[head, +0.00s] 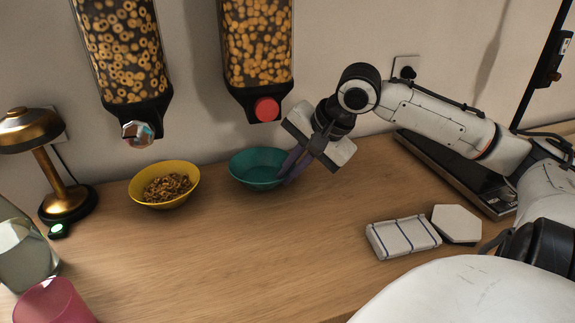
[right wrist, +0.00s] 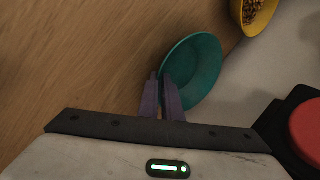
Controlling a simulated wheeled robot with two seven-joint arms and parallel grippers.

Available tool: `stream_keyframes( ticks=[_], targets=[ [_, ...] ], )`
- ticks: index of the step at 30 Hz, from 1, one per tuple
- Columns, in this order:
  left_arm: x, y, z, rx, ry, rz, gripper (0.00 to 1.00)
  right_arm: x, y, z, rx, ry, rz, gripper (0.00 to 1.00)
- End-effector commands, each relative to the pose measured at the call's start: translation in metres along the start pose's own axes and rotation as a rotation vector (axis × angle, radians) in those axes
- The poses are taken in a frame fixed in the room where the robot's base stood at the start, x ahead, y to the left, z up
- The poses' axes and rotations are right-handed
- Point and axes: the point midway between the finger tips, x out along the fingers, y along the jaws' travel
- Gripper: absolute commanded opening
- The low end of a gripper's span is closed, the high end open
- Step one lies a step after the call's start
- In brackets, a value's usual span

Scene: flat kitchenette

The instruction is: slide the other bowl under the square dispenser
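The teal bowl (head: 258,168) stands empty on the counter below the right dispenser (head: 258,45), which has a round red knob (head: 266,109). The yellow bowl (head: 166,199) holds ring cereal and stands near the left dispenser (head: 124,55), which has a faceted metallic knob (head: 138,132). My right gripper (head: 287,177) is at the teal bowl's right rim. In the right wrist view, its purple fingers (right wrist: 159,76) are close together, one on each side of the rim of the teal bowl (right wrist: 195,72). My left gripper is not in view.
A brass lamp (head: 47,165), a glass jar (head: 24,255) and a pink cup (head: 54,303) stand at the left. The counter's middle (head: 250,250) is clear.

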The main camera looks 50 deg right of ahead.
Motion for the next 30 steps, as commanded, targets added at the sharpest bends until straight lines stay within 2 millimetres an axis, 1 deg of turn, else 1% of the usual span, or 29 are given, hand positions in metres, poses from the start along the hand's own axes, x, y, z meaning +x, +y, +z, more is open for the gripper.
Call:
stream_keyframes(
  ticks=[1, 6, 15, 16, 19, 27, 30],
  targets=[
    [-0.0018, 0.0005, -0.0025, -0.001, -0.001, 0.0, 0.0, -0.0002, -0.0004, -0.0028, 0.002, -0.001, 0.004, 0.0],
    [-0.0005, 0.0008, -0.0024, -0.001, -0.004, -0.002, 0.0, 0.0022, -0.0006, -0.0078, 0.002, 0.0, 0.005, 0.0],
    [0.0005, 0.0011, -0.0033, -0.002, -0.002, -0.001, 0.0, 0.0029, -0.0009, -0.0093, 0.003, 0.002, 0.004, 0.0],
    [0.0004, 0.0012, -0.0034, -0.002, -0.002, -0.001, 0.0, 0.0029, -0.0009, -0.0092, 0.003, 0.002, 0.003, 0.1],
    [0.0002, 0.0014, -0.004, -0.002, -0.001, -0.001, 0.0, 0.0026, -0.0012, -0.009, 0.002, 0.002, 0.003, 0.27],
    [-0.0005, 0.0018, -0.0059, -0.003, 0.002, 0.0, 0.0, 0.0017, -0.002, -0.0083, 0.0, 0.001, 0.0, 0.27],
    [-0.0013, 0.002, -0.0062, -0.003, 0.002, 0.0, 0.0, -0.0023, -0.0031, -0.008, 0.0, 0.0, -0.003, 0.27]
  ],
)
